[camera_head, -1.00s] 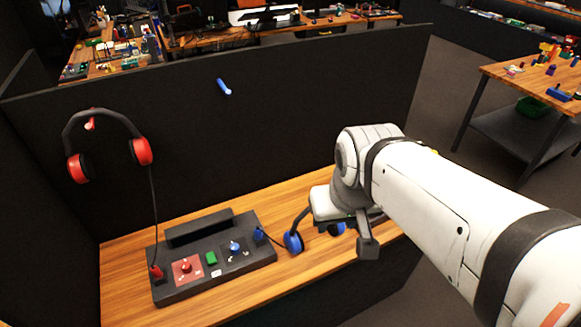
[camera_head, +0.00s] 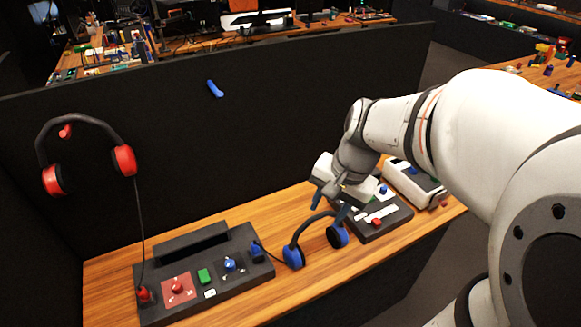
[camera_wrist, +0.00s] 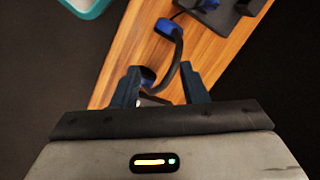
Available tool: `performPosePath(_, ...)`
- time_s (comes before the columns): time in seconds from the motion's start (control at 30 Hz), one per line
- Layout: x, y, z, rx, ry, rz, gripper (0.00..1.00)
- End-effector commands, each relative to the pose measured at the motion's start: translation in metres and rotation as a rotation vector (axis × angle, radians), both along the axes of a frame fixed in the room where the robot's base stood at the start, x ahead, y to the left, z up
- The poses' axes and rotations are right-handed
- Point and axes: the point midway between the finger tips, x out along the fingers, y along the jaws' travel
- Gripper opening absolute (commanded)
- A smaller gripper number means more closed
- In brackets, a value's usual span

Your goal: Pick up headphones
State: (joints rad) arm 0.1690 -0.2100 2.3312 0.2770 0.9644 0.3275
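Blue headphones with a dark band (camera_head: 312,222) lie on the wooden table, their cable running left to the trackball panel. One blue cup (camera_head: 293,256) rests at the left and the other (camera_head: 337,236) at the right. My gripper (camera_head: 331,205) is open just above and behind the band, close to the right cup. In the wrist view my gripper (camera_wrist: 164,88) has its fingers spread, and the band (camera_wrist: 180,58) curves into view between them. I see no grip on it. Red headphones (camera_head: 124,160) hang on the dark partition at the left.
The trackball panel (camera_head: 240,288) stands left of the blue headphones. A second dark panel (camera_head: 396,218) and a white box (camera_head: 411,184) stand to the right. A bare blue peg (camera_head: 215,89) sticks out of the partition (camera_head: 265,130). The table's front edge is near.

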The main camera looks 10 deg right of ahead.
Motion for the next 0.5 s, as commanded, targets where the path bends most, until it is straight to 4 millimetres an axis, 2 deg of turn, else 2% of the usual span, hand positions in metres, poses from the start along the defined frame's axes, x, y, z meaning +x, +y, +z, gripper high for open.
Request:
performPosePath(0.03,0.013,-0.004,-0.021,0.049,0.047,-0.097,0.4)
performPosePath(0.2,0.048,-0.012,-0.053,0.186,0.165,-0.373,0.4)
performPosePath(0.33,0.062,-0.017,-0.066,0.244,0.216,-0.49,0.4)
performPosePath(0.5,0.067,-0.013,-0.079,0.265,0.237,-0.531,0.4)
